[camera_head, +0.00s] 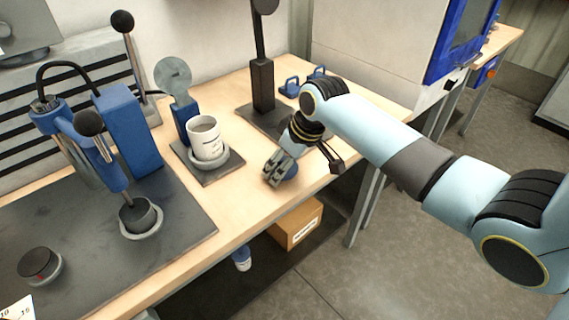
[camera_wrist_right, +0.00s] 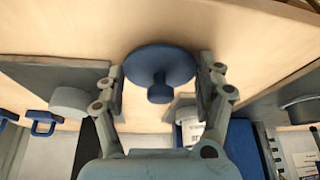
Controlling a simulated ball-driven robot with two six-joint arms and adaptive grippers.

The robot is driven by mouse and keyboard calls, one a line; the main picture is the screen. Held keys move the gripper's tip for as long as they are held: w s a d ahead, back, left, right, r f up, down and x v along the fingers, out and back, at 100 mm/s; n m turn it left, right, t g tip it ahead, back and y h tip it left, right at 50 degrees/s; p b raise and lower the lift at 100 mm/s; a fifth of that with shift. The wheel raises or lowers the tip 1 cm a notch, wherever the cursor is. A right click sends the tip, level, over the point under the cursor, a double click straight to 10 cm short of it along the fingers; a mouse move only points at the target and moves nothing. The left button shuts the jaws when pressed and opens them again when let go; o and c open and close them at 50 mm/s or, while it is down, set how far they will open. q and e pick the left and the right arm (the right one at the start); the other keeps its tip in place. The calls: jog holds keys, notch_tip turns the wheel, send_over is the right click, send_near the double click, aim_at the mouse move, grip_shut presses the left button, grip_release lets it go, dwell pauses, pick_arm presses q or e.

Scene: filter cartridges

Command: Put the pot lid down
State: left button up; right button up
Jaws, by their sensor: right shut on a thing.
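My right gripper (camera_head: 275,175) is low over the bare wooden worktop, to the right of a white pot (camera_head: 205,138). It is shut on the blue pot lid (camera_head: 291,172), which is mostly hidden behind the fingers in the head view. In the right wrist view the lid (camera_wrist_right: 178,58) is a round blue disc with a knob, held between the two fingers at its rim. The lid is level with or just above the wood; I cannot tell whether it touches. My left gripper is not in view.
The pot stands in a pale dish on a dark plate (camera_head: 207,176). A blue lever press (camera_head: 130,130) stands on a dark mat at the left. A black stand (camera_head: 262,85) and blue shackle-shaped pieces (camera_head: 290,86) are behind. The worktop's front edge (camera_head: 235,243) is close to the gripper.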

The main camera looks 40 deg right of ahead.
jog(key=shift+f, duration=0.2)
jog(key=shift+s+f, duration=0.15)
jog(key=shift+f, duration=0.25)
jog(key=o, duration=0.7)
jog(key=shift+f, duration=0.2)
jog(key=shift+o, duration=1.2)
jog(key=shift+f, duration=0.1)
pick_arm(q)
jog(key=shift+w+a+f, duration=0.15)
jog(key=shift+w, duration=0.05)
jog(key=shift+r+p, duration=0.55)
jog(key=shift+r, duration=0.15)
pick_arm(e)
jog(key=v, duration=1.3)
jog(key=shift+w+r, duration=0.2)
jog(key=shift+w, duration=0.1)
jog(key=shift+f, duration=0.1)
